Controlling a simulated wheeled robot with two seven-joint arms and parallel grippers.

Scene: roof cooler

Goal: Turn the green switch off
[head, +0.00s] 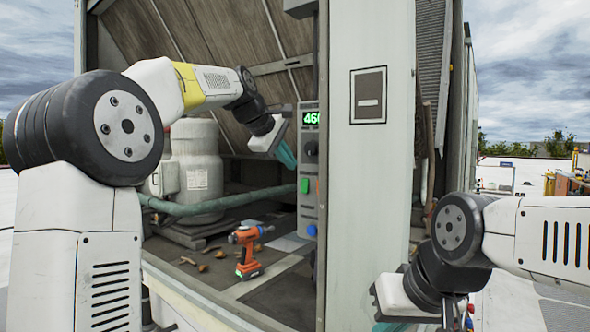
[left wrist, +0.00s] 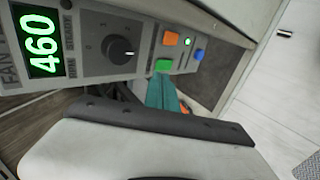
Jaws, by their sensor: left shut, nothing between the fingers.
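The green switch (head: 305,185) is on the lower half of a narrow grey control panel (head: 309,210), beside an orange switch (head: 317,187). In the left wrist view the green switch (left wrist: 162,66) sits just beyond my teal fingertips. My left gripper (head: 286,155) is shut and empty, left of the panel and a little above the switch in the head view. The left gripper (left wrist: 162,90) appears very close to the switch; I cannot tell whether it touches. A small green lamp (left wrist: 187,42) glows near the switches. My right gripper (head: 392,326) is mostly cut off at the bottom.
The panel has a lit display (left wrist: 42,47) reading 460, a black knob (left wrist: 121,50) and a blue button (left wrist: 198,55). An orange drill (head: 247,250) stands on the cabinet floor. A green hose (head: 225,203) and grey tank (head: 197,165) are behind. A post (head: 368,220) stands right.

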